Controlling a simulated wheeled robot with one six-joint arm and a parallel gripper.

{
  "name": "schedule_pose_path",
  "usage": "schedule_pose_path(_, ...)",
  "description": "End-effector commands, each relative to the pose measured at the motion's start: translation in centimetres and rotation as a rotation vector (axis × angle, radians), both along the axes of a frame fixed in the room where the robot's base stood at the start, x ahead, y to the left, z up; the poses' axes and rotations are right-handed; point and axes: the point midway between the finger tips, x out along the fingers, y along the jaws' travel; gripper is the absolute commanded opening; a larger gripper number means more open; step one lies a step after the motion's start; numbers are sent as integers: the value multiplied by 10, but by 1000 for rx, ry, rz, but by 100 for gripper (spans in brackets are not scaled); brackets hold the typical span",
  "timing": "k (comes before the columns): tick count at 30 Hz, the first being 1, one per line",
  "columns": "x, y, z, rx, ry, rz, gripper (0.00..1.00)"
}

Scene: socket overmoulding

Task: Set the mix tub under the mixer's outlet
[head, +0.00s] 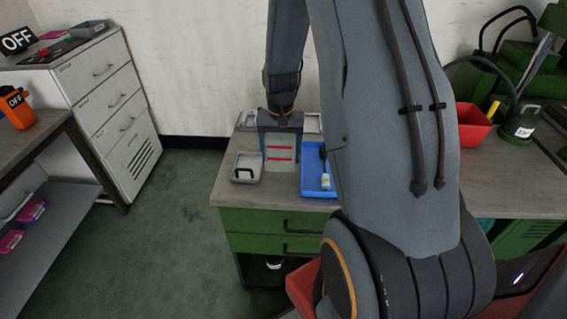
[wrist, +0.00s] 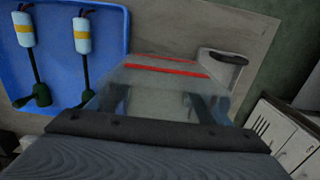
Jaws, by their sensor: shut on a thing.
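The mix tub (head: 280,158) looks like a clear, greyish container with two red lines across its side. It is at the back of the grey-topped bench, upright in the head view. My gripper (head: 280,128) comes down from above and is shut on it, with a finger at either side. The tub (wrist: 165,84) fills the middle of the wrist view between my fingers (wrist: 155,105). I cannot tell whether its bottom touches the bench. I cannot make out the mixer's outlet for certain in either view.
A red bin (head: 472,124) and green equipment (head: 515,62) stand at the right. My arm hides the bench's middle.

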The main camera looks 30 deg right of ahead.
Motion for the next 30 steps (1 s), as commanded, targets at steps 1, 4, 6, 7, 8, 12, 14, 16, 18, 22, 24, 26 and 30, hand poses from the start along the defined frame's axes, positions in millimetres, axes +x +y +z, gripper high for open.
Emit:
schedule_pose_path(1, 1, 0, -2, -1, -1, 1, 48)
schedule_pose_path(4, 0, 1, -11, 1, 1, 2, 48)
schedule_pose_path(6, 0, 1, -20, 1, 1, 2, 48)
schedule_pose_path(7, 0, 1, -24, 1, 2, 3, 48)
schedule_pose_path(8, 0, 1, -27, 1, 2, 3, 48)
schedule_pose_path(12, 0, 2, -42, 1, 1, 3, 48)
schedule_pose_path(14, 1, 2, -44, -1, -1, 4, 48)
schedule_pose_path(16, 1, 2, -45, 0, -2, 4, 48)
schedule_pose_path(18, 1, 2, -45, 0, -2, 4, 48)
schedule_pose_path(22, 1, 2, -45, 0, -2, 4, 48)
schedule_pose_path(24, 1, 2, -47, 0, -2, 4, 48)
schedule_pose_path(26, 1, 2, -49, 0, -2, 4, 48)
schedule_pose_path(30, 1, 2, -48, 0, -2, 4, 80)
